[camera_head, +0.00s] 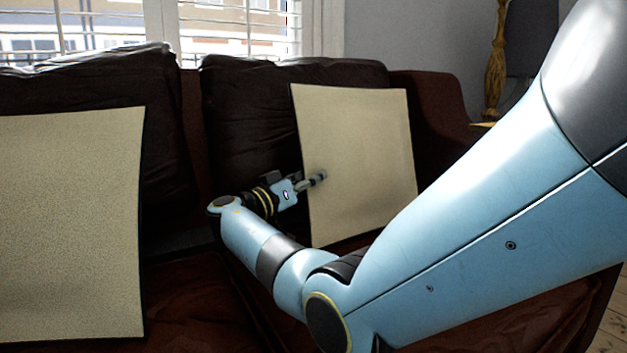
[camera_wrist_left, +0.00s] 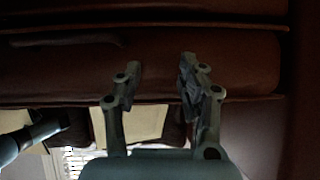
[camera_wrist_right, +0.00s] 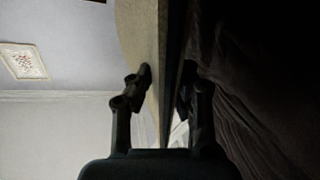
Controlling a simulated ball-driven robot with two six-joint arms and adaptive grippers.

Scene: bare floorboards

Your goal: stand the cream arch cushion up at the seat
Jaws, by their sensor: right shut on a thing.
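A cream cushion (camera_head: 360,150) stands nearly upright, slightly tilted, against the dark right back cushion of the sofa. My right gripper (camera_head: 318,179) is shut on its left edge. In the right wrist view the fingers (camera_wrist_right: 166,84) sit on either side of the cushion's thin edge (camera_wrist_right: 138,30). A second cream cushion (camera_head: 70,220) stands at the left. I cannot make out an arch shape on either. My left gripper (camera_wrist_left: 160,75) is open and empty in the left wrist view, with dark red sofa upholstery (camera_wrist_left: 190,65) beyond it.
Dark leather back cushions (camera_head: 100,75) line the sofa, with a red-brown armrest (camera_head: 435,105) at the right. The dark red seat (camera_head: 200,300) shows bare between the cream cushions. A lamp (camera_head: 495,65) stands behind at the right. My right arm covers the lower right.

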